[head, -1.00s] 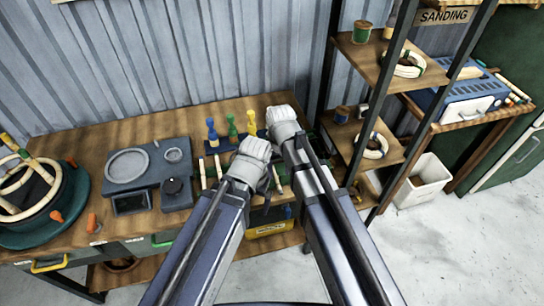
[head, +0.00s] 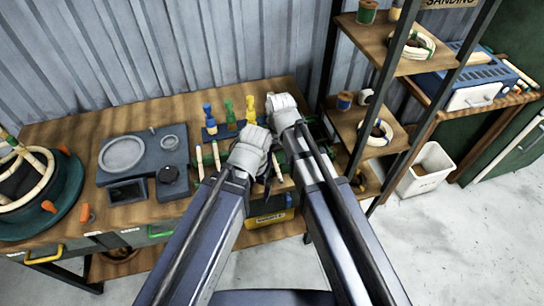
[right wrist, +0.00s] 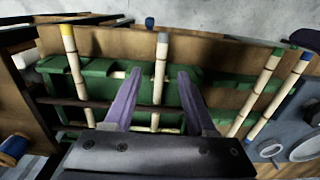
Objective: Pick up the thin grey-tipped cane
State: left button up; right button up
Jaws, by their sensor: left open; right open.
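In the right wrist view, the grey-tipped cane (right wrist: 162,52) stands in a green rack (right wrist: 188,100), its grey end at the top of the picture. My right gripper (right wrist: 158,78) is open, with one finger on each side of this cane in the picture; whether it touches is not clear. A yellow-tipped cane (right wrist: 70,52) is to the left; a green-tipped cane (right wrist: 262,78) and a blue-tipped cane (right wrist: 292,75) are to the right. In the head view, my right gripper (head: 284,106) is over the rack area, mostly hiding it. My left gripper (head: 250,146) is just lower left.
The bench (head: 75,130) holds a grey device (head: 150,150) and a round bending form (head: 38,195) at left. Blue, green and yellow clamps (head: 229,115) stand behind the rack. A shelf post (head: 350,75) rises close to the right of my grippers. A white bin (head: 425,170) is on the floor.

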aim_at(278, 171)
notch_tip(278, 171, down, 5)
jog(key=b, duration=0.4)
jog(key=shift+r, duration=0.15)
jog(key=shift+r, duration=0.1)
jog(key=shift+c, duration=0.2)
grip_shut()
